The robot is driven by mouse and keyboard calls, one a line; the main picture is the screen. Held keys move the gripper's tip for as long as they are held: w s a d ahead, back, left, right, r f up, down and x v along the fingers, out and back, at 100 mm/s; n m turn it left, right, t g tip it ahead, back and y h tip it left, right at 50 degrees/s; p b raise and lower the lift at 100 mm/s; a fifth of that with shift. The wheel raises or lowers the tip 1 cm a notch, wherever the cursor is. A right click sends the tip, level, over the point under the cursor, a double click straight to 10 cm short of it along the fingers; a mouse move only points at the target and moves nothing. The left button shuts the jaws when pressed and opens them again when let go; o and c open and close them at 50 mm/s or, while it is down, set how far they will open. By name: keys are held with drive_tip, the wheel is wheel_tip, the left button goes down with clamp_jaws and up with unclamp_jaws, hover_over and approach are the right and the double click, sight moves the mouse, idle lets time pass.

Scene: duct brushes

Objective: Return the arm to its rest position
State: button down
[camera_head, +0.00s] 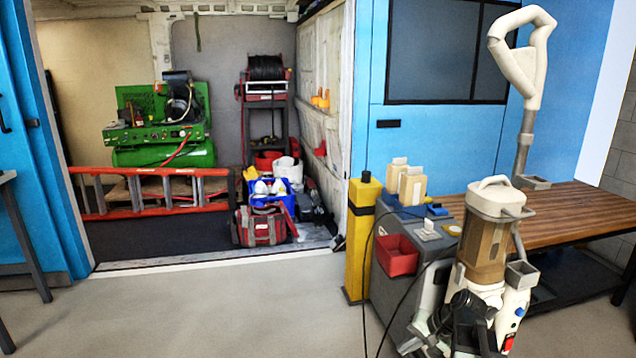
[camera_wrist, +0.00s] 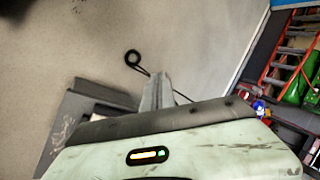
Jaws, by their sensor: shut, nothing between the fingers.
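My gripper (camera_wrist: 158,92) shows in the wrist view as pale grey fingers, close together and empty, beyond a scuffed pale green housing with a small lit strip. The wrist view is tilted and looks down over bare floor. In the head view I cannot make out my gripper for certain. A cream upright machine (camera_head: 487,240) with a looped handle on a pole fills the right of that view; I cannot tell whether any of it is part of my arm.
A grey cart (camera_head: 385,278) with a red bin (camera_head: 397,255) and a yellow post (camera_head: 362,240) stand beside the machine. Behind is a wooden bench (camera_head: 580,212). A red ladder (camera_head: 150,192) lies across the van opening; it also shows in the wrist view (camera_wrist: 290,50). Front-left floor is clear.

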drive_tip(key=s+a+f+n+g+h, duration=0.2)
drive_tip(key=s+a+n, duration=0.1)
drive_tip(key=a, duration=0.5)
drive_tip(key=s+a+f+n+g+h, duration=0.1)
drive_tip(key=s+a+n, duration=0.2)
drive_tip(key=a, duration=0.6)
drive_tip(key=s+d+h, duration=0.1)
drive_tip(key=d+h, duration=0.1)
drive_tip(key=d, duration=0.2)
wheel_tip(320, 180, up, 33)
drive_tip(key=p, duration=3.3)
drive_tip(key=shift+s+d+n+g+p, duration=0.15)
drive_tip(key=shift+d+n+g+p, duration=0.05)
drive_tip(key=shift+n+g+p, duration=0.2)
